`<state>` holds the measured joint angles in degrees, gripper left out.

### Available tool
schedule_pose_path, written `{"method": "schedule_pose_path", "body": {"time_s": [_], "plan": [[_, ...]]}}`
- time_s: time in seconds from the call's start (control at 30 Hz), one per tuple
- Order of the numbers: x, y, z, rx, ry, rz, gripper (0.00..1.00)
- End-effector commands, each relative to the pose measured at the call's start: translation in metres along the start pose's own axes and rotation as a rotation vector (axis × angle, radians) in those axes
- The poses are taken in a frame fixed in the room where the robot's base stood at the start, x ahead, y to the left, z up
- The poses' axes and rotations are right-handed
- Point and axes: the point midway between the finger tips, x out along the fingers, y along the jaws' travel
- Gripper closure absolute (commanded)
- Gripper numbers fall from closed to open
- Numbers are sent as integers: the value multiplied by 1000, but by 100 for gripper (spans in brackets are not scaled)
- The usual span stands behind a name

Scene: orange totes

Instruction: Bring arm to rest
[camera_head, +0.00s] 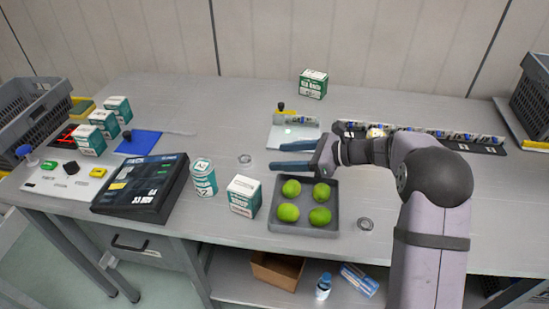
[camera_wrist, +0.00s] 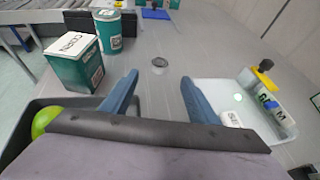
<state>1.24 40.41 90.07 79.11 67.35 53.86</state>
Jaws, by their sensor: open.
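My gripper (camera_head: 284,157) is open and empty. It points left across the table, just above the far side of the tray of limes. In the wrist view its two blue fingers (camera_wrist: 158,92) stand wide apart with bare table and a small metal ring (camera_wrist: 159,65) beyond them. My arm comes in from the right of the head view, bent at the elbow. The grey tray (camera_head: 335,205) holds several green limes (camera_head: 289,212). One lime also shows in the wrist view (camera_wrist: 44,120) at the lower left.
A green-and-white box (camera_head: 243,197) and a can (camera_head: 203,178) stand left of the tray. A clear plate (camera_head: 283,137) with a yellow-based part lies behind the gripper. A long rail (camera_head: 450,138) runs behind my arm. The back middle of the table is mostly clear.

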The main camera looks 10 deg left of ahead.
Motion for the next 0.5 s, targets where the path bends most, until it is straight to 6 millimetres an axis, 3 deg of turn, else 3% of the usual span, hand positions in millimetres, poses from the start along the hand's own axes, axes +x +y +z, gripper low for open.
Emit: {"method": "schedule_pose_path", "body": {"time_s": [0.5], "plan": [[-6, 0, 0, 1, 0, -1, 46]]}}
